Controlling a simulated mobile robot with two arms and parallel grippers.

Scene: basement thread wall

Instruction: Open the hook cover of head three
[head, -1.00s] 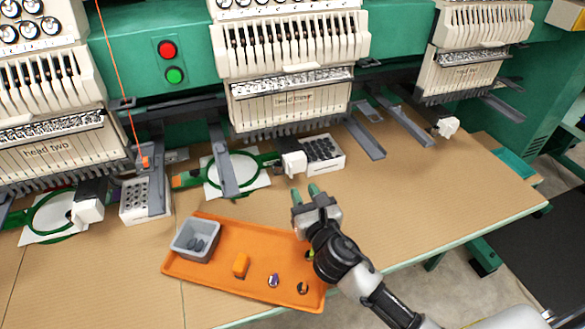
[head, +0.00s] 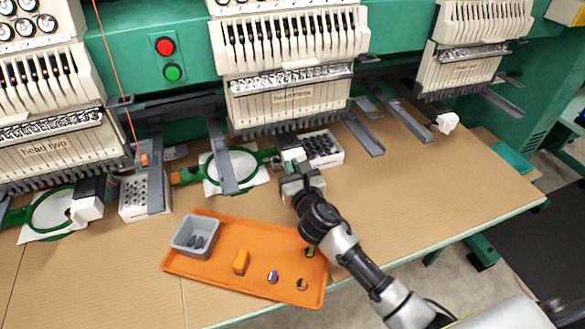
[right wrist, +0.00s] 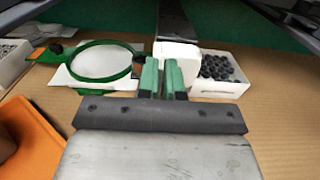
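The hook cover of head three (right wrist: 178,54) is a white block under the sewing head labelled head three (head: 290,98). In the head view, my right gripper (head: 292,158) is over it and hides most of it. In the right wrist view, the two green fingers of my right gripper (right wrist: 162,72) stand upright with a narrow gap between them and nothing visible in it. The cover is just beyond the fingertips, a little to the right. I cannot tell whether the fingers touch it. The cover looks closed, as far as it shows. My left gripper is not in view.
A green hoop (head: 233,169) is left of the cover and a white box of dark round pieces (head: 322,151) right of it. Grey bracket arms (head: 364,135) jut out nearby. An orange tray (head: 210,266) lies at the front. The table to the right is clear.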

